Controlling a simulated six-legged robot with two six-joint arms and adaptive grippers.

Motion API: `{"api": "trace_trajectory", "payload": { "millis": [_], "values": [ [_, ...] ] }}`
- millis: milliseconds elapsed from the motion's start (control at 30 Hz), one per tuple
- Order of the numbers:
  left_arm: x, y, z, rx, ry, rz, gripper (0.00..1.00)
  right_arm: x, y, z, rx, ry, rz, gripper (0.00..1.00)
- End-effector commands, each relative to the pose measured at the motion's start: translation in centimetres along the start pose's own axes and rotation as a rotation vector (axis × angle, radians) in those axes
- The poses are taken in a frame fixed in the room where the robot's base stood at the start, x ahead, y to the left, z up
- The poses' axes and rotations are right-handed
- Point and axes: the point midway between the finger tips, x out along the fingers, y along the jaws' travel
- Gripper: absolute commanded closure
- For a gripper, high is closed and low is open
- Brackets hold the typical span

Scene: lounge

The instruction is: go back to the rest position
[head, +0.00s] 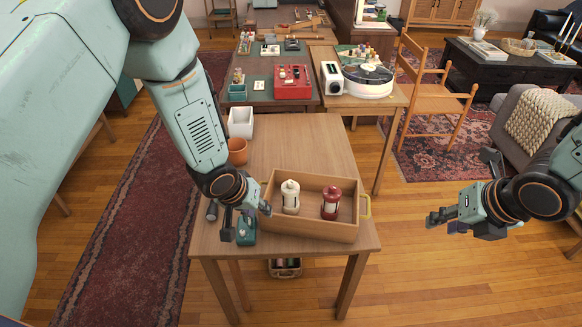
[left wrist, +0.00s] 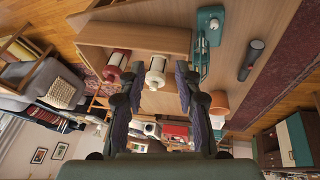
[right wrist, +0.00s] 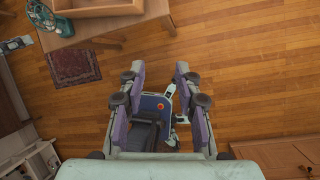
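My left gripper (head: 247,214) is at the left end of the wooden tray (head: 310,230), above the near left part of the table. In the left wrist view its two fingers (left wrist: 160,82) stand apart with nothing gripped between them; a white canister (left wrist: 156,74) and a red canister (left wrist: 116,64) show beyond. Both the white canister (head: 290,197) and the red canister (head: 331,203) stand upright in the tray. My right gripper (head: 434,218) is right of the table over open floor. In the right wrist view its fingers (right wrist: 160,75) are apart and empty.
The wooden table (head: 300,140) also holds a teal device (head: 246,231) near the left gripper, a terracotta pot (head: 237,152) and a white container (head: 240,122). A wooden chair (head: 433,95) and a grey sofa (head: 533,120) stand right. Floor around my right gripper is clear.

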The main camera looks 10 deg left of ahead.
Motion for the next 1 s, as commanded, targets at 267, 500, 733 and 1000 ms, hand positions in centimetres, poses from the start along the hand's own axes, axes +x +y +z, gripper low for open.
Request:
{"api": "trace_trajectory", "payload": {
  "millis": [267, 500, 733, 1000],
  "values": [
    [0.0, 0.0, 0.0, 0.001, 0.0, 0.0, 0.67, 0.0, 0.0, 0.0, 0.0, 0.0, 0.0, 0.67],
    [0.0, 0.2, -0.3, 0.06, 0.015, 0.011, 0.67, 0.0, 0.3, 0.3, 0.204, -0.013, 0.016, 0.67],
    [-0.3, 0.5, 0.8, 0.122, 0.041, 0.029, 0.67, -0.1, 1.4, 0.8, 0.797, -0.047, 0.087, 0.67],
    [1.2, -0.7, 6.2, 0.142, 0.02, 0.019, 0.67, 3.0, 1.1, -2.2, 1.558, -0.025, 0.135, 0.67]
  ]
}}
